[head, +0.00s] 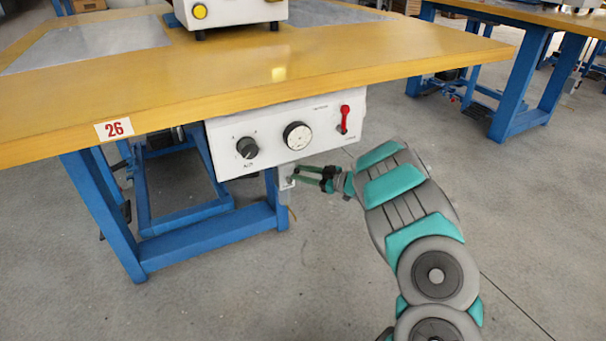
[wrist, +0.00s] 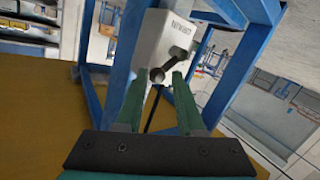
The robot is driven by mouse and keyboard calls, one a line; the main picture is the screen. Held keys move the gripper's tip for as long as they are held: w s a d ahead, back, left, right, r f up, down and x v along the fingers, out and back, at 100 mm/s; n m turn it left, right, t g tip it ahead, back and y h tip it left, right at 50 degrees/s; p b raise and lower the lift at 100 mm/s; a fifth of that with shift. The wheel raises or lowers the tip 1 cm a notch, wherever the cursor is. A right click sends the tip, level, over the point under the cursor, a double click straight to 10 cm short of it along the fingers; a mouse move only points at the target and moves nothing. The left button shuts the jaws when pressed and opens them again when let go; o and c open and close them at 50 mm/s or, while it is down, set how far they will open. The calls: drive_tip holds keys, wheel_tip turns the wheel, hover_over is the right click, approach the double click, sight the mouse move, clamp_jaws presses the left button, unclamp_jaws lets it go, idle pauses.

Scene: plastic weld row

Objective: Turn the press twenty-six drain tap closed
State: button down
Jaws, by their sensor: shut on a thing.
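The drain tap in the wrist view has a dark lever (wrist: 177,55) with a rounded end, on the face of a small white box (wrist: 165,33) with dark lettering. The lever slants between the tips of my gripper (wrist: 156,82), which is shut on it. In the head view my gripper (head: 300,178) reaches in from the right, just under the white control panel (head: 220,166) of press 26. A small pale part of the tap box (head: 286,184) shows at its tips. The lever itself is too small to make out there.
The panel carries a black knob (head: 247,147), a round dial (head: 298,135) and a red lever (head: 345,117). The yellow bench top (head: 350,65) with a "26" label (head: 119,128) overhangs it. Blue bench legs (head: 103,210) stand close behind.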

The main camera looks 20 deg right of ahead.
drive_tip(key=c, duration=0.6)
unclamp_jaws()
drive_tip(key=shift+o, duration=0.2)
drive_tip(key=shift+d, duration=0.1)
drive_tip(key=p+v, duration=0.1)
drive_tip(key=v, duration=0.6)
drive_tip(key=shift+s+d, duration=0.15)
drive_tip(key=shift+s, duration=0.2)
drive_tip(key=shift+c, duration=0.2)
